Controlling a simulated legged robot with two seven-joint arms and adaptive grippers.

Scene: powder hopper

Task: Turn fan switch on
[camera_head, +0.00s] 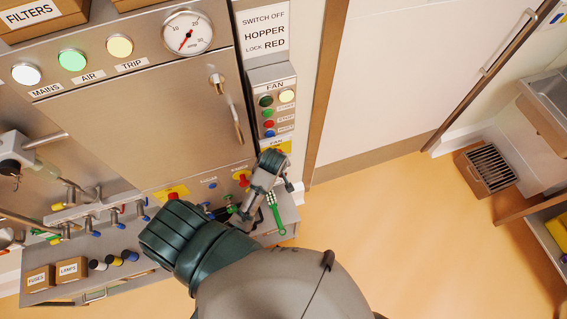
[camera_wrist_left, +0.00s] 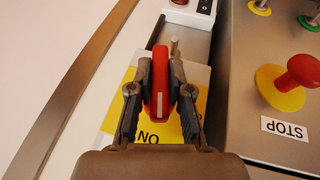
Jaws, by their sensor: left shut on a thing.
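The fan switch has a red handle (camera_wrist_left: 160,80) with a pale stripe, set over a yellow plate (camera_wrist_left: 117,120) in the left wrist view. An upside-down ON label shows on the plate near the bottom. My left gripper (camera_wrist_left: 160,95) has its fingers on both sides of the red handle and is shut on it. In the head view, the left gripper (camera_head: 272,160) is at the lower end of the fan panel (camera_head: 271,78), just below the yellow plate (camera_head: 283,147). The red handle is hidden there by the gripper. My right gripper is not in view.
A red stop button (camera_wrist_left: 300,72) on a yellow disc sits beside the switch in the left wrist view. The fan panel's small buttons and lamps (camera_head: 267,113) are above the gripper. The hopper door handle (camera_head: 238,125) is to its left. Open floor (camera_head: 400,220) lies to the right.

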